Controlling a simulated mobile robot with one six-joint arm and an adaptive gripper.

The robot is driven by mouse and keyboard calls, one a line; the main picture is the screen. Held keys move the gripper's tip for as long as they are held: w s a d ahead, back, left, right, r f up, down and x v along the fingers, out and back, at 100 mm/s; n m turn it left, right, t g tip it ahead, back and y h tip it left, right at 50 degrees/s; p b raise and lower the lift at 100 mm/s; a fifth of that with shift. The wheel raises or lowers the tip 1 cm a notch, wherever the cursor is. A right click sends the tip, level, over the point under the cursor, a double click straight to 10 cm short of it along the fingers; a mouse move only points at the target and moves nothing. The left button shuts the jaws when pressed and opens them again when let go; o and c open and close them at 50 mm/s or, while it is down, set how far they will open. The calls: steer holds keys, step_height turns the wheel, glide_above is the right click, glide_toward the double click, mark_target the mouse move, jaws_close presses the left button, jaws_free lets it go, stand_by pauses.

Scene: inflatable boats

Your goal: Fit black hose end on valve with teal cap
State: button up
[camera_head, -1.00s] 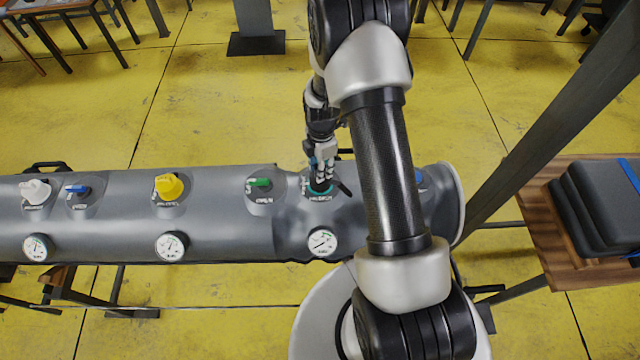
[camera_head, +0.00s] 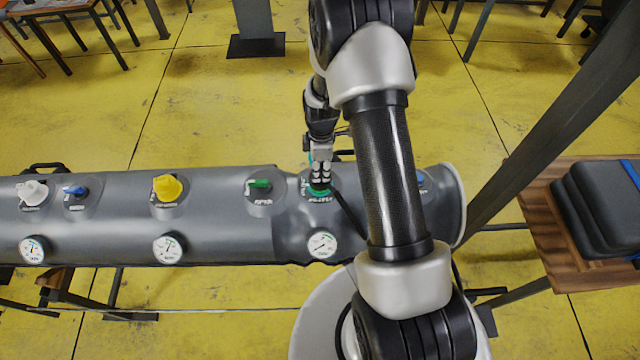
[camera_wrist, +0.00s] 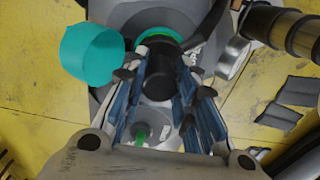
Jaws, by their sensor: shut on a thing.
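My gripper (camera_head: 320,172) points down over the right part of the grey tube (camera_head: 225,225). In the wrist view its blue-padded fingers (camera_wrist: 168,82) are shut on the black hose end (camera_wrist: 158,68). The hose end is over the valve with the green-teal ring (camera_wrist: 150,33); the ring also shows in the head view (camera_head: 320,193). I cannot tell whether the hose end is seated or just above it. The open teal cap (camera_wrist: 90,51) lies to the left of the ring in the wrist view. The black hose (camera_head: 347,207) runs down to the right.
A green-capped valve (camera_head: 260,185), a yellow one (camera_head: 168,186), a blue one (camera_head: 76,190) and a white one (camera_head: 33,192) stand along the tube to the left. Gauges (camera_head: 322,244) line its near side. A wooden table (camera_head: 535,220) with a dark case (camera_head: 595,205) is right.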

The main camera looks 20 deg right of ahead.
steer(key=m, duration=0.3)
steer(key=shift+s+b, duration=0.1)
steer(key=shift+b, duration=0.2)
steer(key=o, duration=1.2)
steer(key=shift+r, duration=0.1)
step_height(320, 180, up, 12)
steer(key=shift+f, duration=0.1)
